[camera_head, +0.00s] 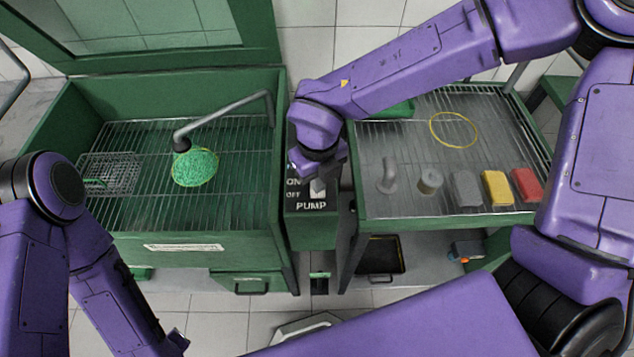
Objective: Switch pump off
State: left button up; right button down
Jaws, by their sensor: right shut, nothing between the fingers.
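The pump control box (312,228) is dark green and stands between the wash tank and the side table. Its face reads PUMP, with ON above OFF at the left. A pale switch (319,194) shows just above the PUMP lettering, partly covered by my right gripper (317,183). That gripper points down at the switch, shut and empty. I cannot tell whether its tips touch the switch or which way the switch is set.
The green wash tank (190,249) has a raised lid, a wire basket (110,172) and a bent spout (225,117) over a green patch (195,167). The side table (440,218) holds a yellow ring (454,129), a grey elbow pipe (388,176) and several small blocks.

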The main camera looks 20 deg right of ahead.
jog(key=shift+f+b, duration=0.75)
jog(key=shift+f, duration=0.25)
dwell(0.7)
jog(key=shift+r, duration=0.1)
notch_tip(320, 180, up, 7)
jog(key=p, duration=0.7)
dwell(0.3)
